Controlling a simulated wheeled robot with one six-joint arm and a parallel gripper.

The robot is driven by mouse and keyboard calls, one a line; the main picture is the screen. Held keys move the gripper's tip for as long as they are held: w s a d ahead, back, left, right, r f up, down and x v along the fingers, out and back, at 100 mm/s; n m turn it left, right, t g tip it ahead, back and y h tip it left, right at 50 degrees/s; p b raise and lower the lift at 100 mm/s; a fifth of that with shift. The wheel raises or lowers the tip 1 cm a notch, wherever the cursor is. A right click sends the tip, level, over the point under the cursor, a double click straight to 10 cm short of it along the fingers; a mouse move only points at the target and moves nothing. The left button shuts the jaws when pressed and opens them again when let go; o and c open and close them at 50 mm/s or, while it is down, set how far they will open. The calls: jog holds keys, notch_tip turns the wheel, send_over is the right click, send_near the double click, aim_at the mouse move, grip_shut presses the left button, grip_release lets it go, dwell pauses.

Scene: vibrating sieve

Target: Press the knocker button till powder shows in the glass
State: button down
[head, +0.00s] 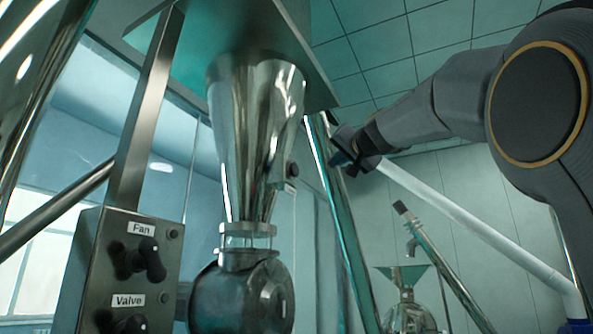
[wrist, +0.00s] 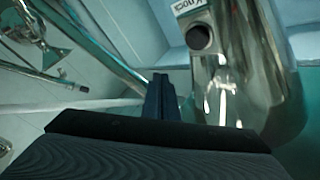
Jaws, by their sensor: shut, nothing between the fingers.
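The steel hopper cone (head: 252,130) hangs in the middle of the head view. The knocker button (head: 292,170) is a dark round knob on the cone's right side.
A control box (head: 130,270) with Fan (head: 150,260) and Valve (head: 130,323) knobs stands at left. A slanted steel pipe (head: 345,225) runs close by my gripper. A rounded housing (head: 235,298) is under the glass. A smaller funnel machine (head: 405,280) stands behind.

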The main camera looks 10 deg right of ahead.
aim_at(297, 170)
jog(key=w+a+p, duration=0.5)
jog(key=a, duration=0.2)
dwell(0.3)
jog(key=shift+w+a, duration=0.1)
dwell(1.9)
jog(key=shift+w+a, duration=0.15)
jog(key=shift+a, duration=0.1)
jog(key=shift+w+a+p, duration=0.55)
jog(key=shift+a+p, duration=0.15)
dwell(1.3)
jog(key=shift+s+d+f, duration=0.1)
dwell(0.3)
jog(key=shift+s+d+b, duration=0.6)
jog(key=shift+d+b, duration=0.25)
jog(key=shift+b, duration=0.15)
